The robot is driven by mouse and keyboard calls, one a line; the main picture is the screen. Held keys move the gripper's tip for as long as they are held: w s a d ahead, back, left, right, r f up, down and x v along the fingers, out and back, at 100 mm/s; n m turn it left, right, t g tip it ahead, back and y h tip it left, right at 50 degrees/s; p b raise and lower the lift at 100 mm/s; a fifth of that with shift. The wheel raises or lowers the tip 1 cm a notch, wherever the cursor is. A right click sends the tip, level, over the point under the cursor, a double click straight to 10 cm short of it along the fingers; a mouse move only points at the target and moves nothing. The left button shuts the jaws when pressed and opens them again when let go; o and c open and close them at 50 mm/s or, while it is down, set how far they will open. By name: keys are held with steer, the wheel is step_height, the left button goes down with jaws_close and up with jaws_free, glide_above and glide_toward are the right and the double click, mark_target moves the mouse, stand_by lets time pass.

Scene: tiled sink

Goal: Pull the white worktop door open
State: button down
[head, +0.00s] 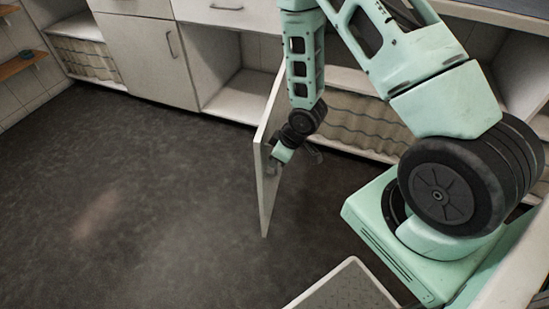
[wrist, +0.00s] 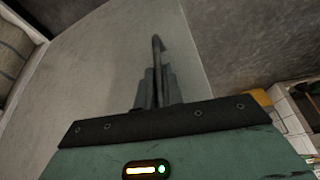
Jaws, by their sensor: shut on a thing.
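The white worktop door (head: 266,190) stands swung out from the cabinet row, seen nearly edge-on in the head view. Its broad face (wrist: 90,75) fills much of the wrist view. A slim dark bar handle (wrist: 157,48) runs along that face. My gripper (head: 273,165) is at the door's right-hand face in the head view, where the fingertips are partly hidden. In the wrist view my gripper (wrist: 158,88) has its fingers closed around the lower part of the handle.
The open compartment (head: 240,90) beside the door is a bare white shelf space. Pleated fabric (head: 355,122) hangs behind my arm. The dark floor (head: 120,180) left of the door is clear.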

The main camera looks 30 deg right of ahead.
steer(key=shift+s, duration=0.1)
steer(key=c, duration=1.5)
jaws_free()
steer(key=p+v, duration=0.9)
steer(key=v, duration=0.8)
steer(key=shift+a+r+p, duration=0.15)
steer(key=shift+r+p, duration=0.15)
steer(key=shift+p, duration=0.05)
